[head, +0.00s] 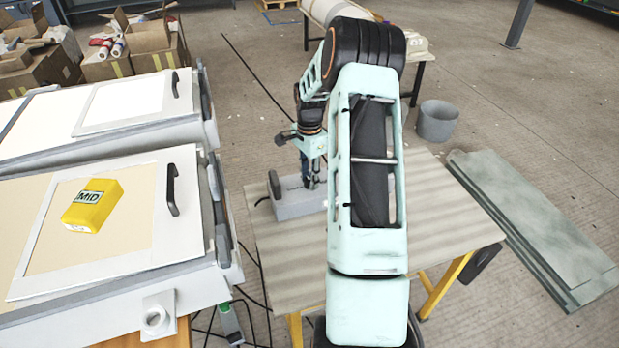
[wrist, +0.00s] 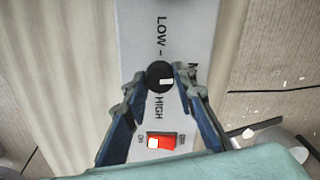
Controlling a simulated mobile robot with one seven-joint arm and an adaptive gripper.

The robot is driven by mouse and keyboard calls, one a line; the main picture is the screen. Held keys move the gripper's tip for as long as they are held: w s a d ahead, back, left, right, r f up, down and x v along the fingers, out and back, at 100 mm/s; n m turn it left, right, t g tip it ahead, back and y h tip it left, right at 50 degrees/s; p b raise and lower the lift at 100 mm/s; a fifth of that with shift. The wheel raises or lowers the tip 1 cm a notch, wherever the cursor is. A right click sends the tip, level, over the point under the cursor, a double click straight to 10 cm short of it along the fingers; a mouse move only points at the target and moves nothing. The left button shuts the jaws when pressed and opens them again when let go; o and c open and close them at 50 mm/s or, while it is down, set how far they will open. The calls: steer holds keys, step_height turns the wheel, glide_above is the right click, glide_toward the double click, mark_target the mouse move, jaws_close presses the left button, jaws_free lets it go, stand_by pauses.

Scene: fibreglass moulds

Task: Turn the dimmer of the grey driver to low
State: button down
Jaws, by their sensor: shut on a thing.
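The grey driver (head: 295,207) lies on the table in the head view, partly hidden by my arm. In the wrist view its grey face (wrist: 185,22) carries the words LOW, towards the top, and HIGH, towards the bottom. The black dimmer knob (wrist: 158,75) sits between the words, with a white mark pointing to the right of the picture. My gripper (head: 312,184) is down at the driver. In the wrist view its fingertips (wrist: 161,72) are shut on the knob, one on each side. A lit red rocker switch (wrist: 162,144) is below the knob, between ON and OFF labels.
The table (head: 285,255) is mostly bare around the driver. At left stand pale moulds with a yellow MID block (head: 92,204) on the nearer one. A grey bucket (head: 437,120) and stacked sheets (head: 535,220) are on the floor at right. Cables trail on the floor.

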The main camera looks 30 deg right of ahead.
steer(key=n, duration=0.9)
steer(key=shift+b, duration=0.4)
steer(key=n, duration=0.3)
steer(key=shift+n, duration=2.2)
steer(key=c, duration=1.6)
jaws_free()
steer(key=shift+r, duration=0.15)
step_height(320, 180, up, 12)
